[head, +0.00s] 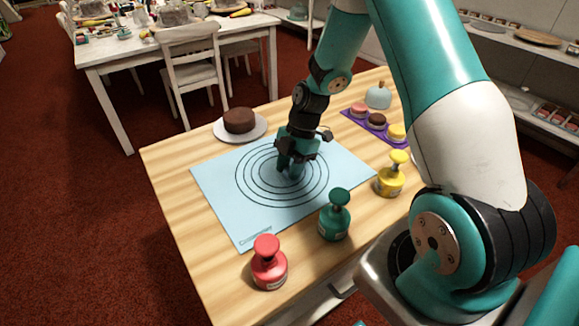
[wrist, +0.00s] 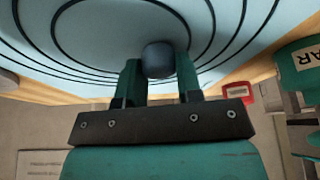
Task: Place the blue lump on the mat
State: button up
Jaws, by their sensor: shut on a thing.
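The light blue mat (head: 228,215) lies on the wooden table and bears several black concentric rings. My gripper (head: 291,168) is over the rings, near their middle, pointing down. In the wrist view my gripper (wrist: 160,75) has its teal fingers on either side of the dark blue lump (wrist: 158,60) and is shut on it. The lump is mostly hidden by the fingers in the head view. It is low over the mat; I cannot tell if it touches the surface. The mat's rings (wrist: 90,40) show behind the lump in the wrist view.
A brown cake (head: 239,120) sits on a white plate (head: 262,130) behind the mat. A purple tray (head: 362,124) of small round cakes is at back right. Red (head: 269,264), teal (head: 334,217) and yellow (head: 391,176) knobbed pots stand along the near side.

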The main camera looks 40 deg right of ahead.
jog(key=o, duration=0.9)
jog(key=shift+f, duration=0.1)
jog(key=shift+w+d+r, duration=0.1)
jog(key=shift+r, duration=0.35)
jog(key=s+v, duration=0.1)
jog(key=v, duration=1)
jog(key=s+a+r+m, duration=0.3)
jog(key=a+r, duration=0.1)
jog(key=a, duration=0.3)
jog(key=s+a+r+m, duration=0.3)
jog(key=a+r, duration=0.2)
jog(key=a, duration=0.1)
jog(key=s+a+r+m, duration=0.1)
jog(key=s+a+m, duration=0.1)
jog(key=s, duration=0.3)
jog(key=s+a+r+m, duration=0.1)
jog(key=s+a+m, duration=0.1)
jog(key=s, duration=0.3)
jog(key=s+a+r+m, duration=0.1)
jog(key=s+a+m, duration=0.2)
jog(key=s+a, duration=0.1)
jog(key=shift+s+a+t, duration=0.25)
jog(key=shift+s+t, duration=0.15)
